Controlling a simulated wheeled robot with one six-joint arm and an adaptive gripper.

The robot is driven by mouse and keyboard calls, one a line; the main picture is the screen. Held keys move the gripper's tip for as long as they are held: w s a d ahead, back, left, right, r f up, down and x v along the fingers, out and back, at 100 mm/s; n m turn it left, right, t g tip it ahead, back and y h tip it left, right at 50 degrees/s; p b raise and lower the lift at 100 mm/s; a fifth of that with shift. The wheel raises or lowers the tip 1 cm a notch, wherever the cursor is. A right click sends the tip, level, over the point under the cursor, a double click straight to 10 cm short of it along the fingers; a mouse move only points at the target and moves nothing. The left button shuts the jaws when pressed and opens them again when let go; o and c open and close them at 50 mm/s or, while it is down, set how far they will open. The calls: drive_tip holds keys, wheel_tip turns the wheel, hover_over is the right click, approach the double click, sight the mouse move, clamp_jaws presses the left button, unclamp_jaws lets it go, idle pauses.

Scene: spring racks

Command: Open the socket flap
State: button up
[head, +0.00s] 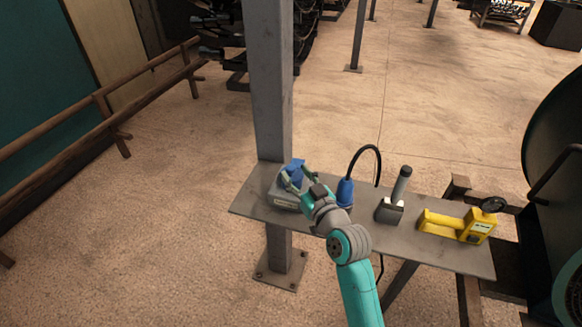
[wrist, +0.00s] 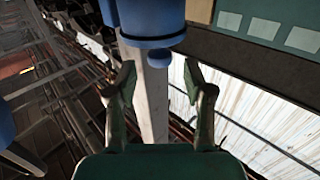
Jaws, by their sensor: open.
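The socket is a grey housing (head: 285,198) with a blue part (head: 296,168) on top, at the left end of the shelf in the head view. My gripper (head: 296,177) is open, its fingers around or just in front of the blue part; contact cannot be told. In the wrist view my open gripper (wrist: 158,82) has nothing between its fingertips. A round blue body (wrist: 150,20) with a small blue tab (wrist: 158,58) at its lower edge lies just beyond the fingertips. It looks like the socket and its flap. How far the flap is open cannot be told.
A blue plug (head: 345,191) with a looping black cable (head: 365,150) stands just right of my gripper. A grey-handled lever (head: 398,192) and a yellow device (head: 455,225) are farther right on the grey shelf (head: 410,248). A steel post (head: 270,80) rises behind the socket.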

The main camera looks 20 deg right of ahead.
sight(293, 170)
drive_tip(key=shift+w+a, duration=0.15)
drive_tip(key=shift+w, duration=0.8)
drive_tip(key=shift+w+a, duration=0.15)
drive_tip(key=shift+w, duration=0.8)
drive_tip(key=shift+c, duration=0.3)
clamp_jaws()
